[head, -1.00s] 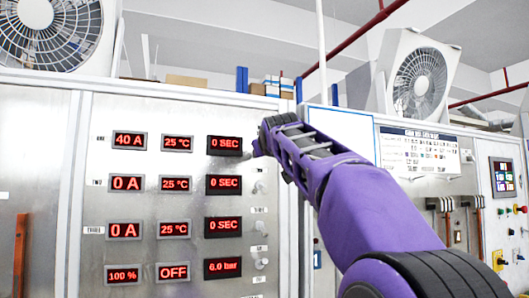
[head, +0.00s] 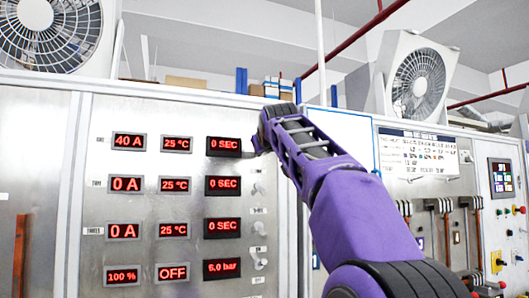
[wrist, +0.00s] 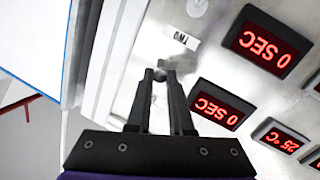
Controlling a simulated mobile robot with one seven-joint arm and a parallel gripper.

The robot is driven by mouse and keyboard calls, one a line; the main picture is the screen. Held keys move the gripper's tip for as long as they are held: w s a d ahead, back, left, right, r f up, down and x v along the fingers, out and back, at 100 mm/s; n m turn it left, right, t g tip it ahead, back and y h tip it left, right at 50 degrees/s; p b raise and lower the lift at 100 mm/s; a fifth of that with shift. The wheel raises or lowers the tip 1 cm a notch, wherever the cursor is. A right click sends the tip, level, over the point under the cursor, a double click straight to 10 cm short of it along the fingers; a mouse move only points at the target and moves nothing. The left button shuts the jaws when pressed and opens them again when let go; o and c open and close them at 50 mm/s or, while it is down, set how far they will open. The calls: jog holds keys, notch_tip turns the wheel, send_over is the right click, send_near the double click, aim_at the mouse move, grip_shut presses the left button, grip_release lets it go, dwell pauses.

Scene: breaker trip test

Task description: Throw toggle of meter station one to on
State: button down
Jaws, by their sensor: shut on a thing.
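The steel meter panel (head: 200,100) has rows of red displays, with a toggle to the right of each row. My gripper (head: 258,146) is at the right end of the top row, beside its 0 SEC display (head: 224,146). It hides station one's toggle in the head view. In the wrist view my gripper (wrist: 161,76) has its dark fingers close together, shut on the toggle of meter station one (wrist: 160,75). Only a little of that toggle shows between the fingertips, so its on or off position cannot be told.
In the upside-down wrist view, the "TWO" label (wrist: 187,40) and station two's toggle (wrist: 197,8) lie just past the fingertips. More toggles (head: 259,264) sit lower on the panel. A cabinet with levers (head: 440,225) stands to the right.

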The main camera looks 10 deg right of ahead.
jog(key=shift+r+g, duration=0.2)
jog(key=shift+g, duration=0.1)
jog(key=c, duration=0.8)
grip_release()
jog(key=shift+c, duration=0.2)
jog(key=shift+s+f, duration=0.1)
jog(key=s+r+b, duration=0.2)
jog(key=s+b, duration=0.2)
jog(key=s, duration=1.3)
jog(key=shift+a+b, duration=0.35)
jog(key=shift+a, duration=0.05)
jog(key=shift+r, duration=0.1)
